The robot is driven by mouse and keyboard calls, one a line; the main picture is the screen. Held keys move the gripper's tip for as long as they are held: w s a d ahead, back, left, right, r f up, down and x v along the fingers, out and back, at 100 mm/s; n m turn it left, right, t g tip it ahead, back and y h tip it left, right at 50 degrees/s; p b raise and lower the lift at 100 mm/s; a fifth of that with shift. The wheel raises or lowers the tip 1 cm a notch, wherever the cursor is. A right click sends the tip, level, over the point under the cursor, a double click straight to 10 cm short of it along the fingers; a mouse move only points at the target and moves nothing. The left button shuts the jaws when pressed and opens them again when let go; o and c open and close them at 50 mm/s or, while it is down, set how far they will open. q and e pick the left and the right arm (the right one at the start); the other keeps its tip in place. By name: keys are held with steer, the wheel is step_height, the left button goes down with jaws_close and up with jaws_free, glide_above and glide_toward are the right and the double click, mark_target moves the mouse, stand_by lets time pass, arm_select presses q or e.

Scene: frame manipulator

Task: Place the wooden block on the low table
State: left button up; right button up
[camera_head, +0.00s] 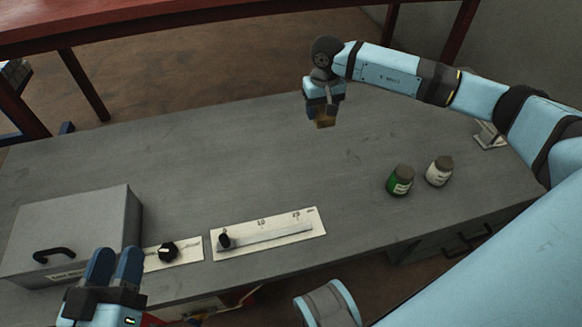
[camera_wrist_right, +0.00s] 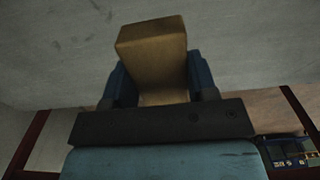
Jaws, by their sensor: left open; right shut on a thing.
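The wooden block (camera_head: 326,122), brown and box-shaped, is at the far middle of the head view, over the grey table top (camera_head: 220,150). My right gripper (camera_head: 325,108) is shut on it, pointing down. In the right wrist view the block (camera_wrist_right: 152,50) sits between the two blue fingers, its end sticking out past them. I cannot tell whether the block touches the table top. My left gripper (camera_head: 115,268) is open and empty at the lower left, beside the grey box. I cannot tell whether the grey table is the low table.
A grey box with a black handle (camera_head: 75,235) stands at the left. A knob panel (camera_head: 170,252) and a slider panel (camera_head: 268,234) lie along the front edge. A green jar (camera_head: 400,181) and a white jar (camera_head: 439,171) stand at the right. The table's middle is clear.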

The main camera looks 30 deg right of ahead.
steer(key=b, duration=0.4)
glide_toward(316, 165)
step_height(316, 165, down, 2)
steer(key=shift+f+b, duration=0.1)
steer(key=shift+b, duration=0.35)
step_height(316, 165, down, 4)
steer(key=shift+f+b, duration=0.25)
steer(key=shift+b, duration=0.65)
steer(key=shift+f, duration=0.3)
steer(key=o, duration=0.9)
arm_select(q)
steer(key=f+m, duration=0.1)
steer(key=w+f+m, duration=0.1)
steer(key=f, duration=0.1)
steer(key=w+f+m, duration=0.1)
steer(key=shift+a+f+g, duration=0.25)
steer(key=shift+a+g, duration=0.05)
steer(key=shift+a, duration=0.1)
arm_select(e)
steer(key=shift+o, duration=0.2)
arm_select(q)
steer(key=shift+r, duration=0.1)
arm_select(e)
steer(key=shift+r, duration=0.2)
